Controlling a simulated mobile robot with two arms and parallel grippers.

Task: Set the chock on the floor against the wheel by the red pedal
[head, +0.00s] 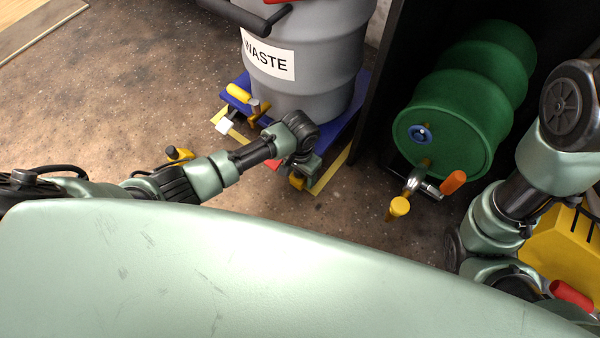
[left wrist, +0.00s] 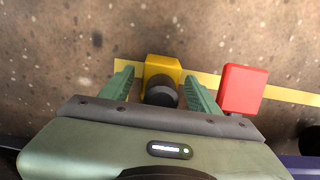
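The yellow chock (left wrist: 163,70) with a black knob (left wrist: 161,91) sits between the two green fingers of my left gripper (left wrist: 160,88) in the left wrist view. The fingers stand apart, with a gap between the knob and the left finger. In the head view my left gripper (head: 300,172) is low beside the blue dolly (head: 239,88), with the chock (head: 297,183) under it. The red pedal (left wrist: 243,88) is just right of the gripper; in the head view (head: 273,165) my arm partly covers it. The wheel by it cannot be made out clearly. My right gripper is out of view.
A grey waste drum (head: 310,60) stands on the dolly. Yellow tape (head: 330,172) marks the floor. A green drum (head: 450,120) with a tap lies in a black frame at right. Open floor (head: 110,100) lies to the left.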

